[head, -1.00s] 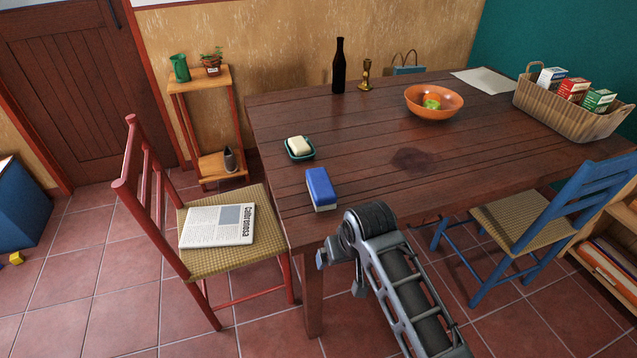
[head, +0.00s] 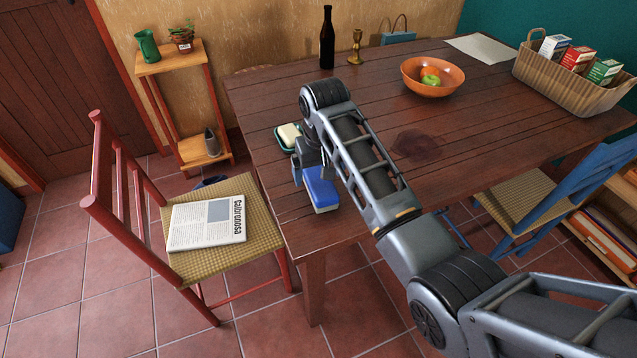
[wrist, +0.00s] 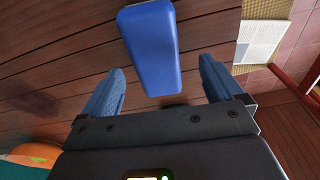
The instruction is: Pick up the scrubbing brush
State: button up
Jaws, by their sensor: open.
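The scrubbing brush (head: 320,188) is a blue block with a pale underside, lying on the wooden table (head: 265,115) near its left front corner. In the wrist view the blue brush (wrist: 151,45) lies ahead of my gripper (wrist: 160,82), roughly between the lines of its two fingers. The fingers are apart, with nothing between their tips that I can see gripped. In the head view my arm reaches over the table and its wrist is just above and behind the brush; the fingers are largely hidden there.
A soap dish with soap (head: 289,135) sits close behind my wrist. A dark bottle (head: 327,38), candlestick (head: 356,47), orange bowl (head: 432,78) and basket (head: 570,85) stand farther back. A red chair (head: 180,225) with a newspaper (head: 206,222) stands at the left.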

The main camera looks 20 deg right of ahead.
aim_at(320, 180)
jog(key=f, duration=0.5)
jog(key=shift+w+d, duration=0.3)
jog(key=shift+w, duration=0.05)
jog(key=c, duration=1.1)
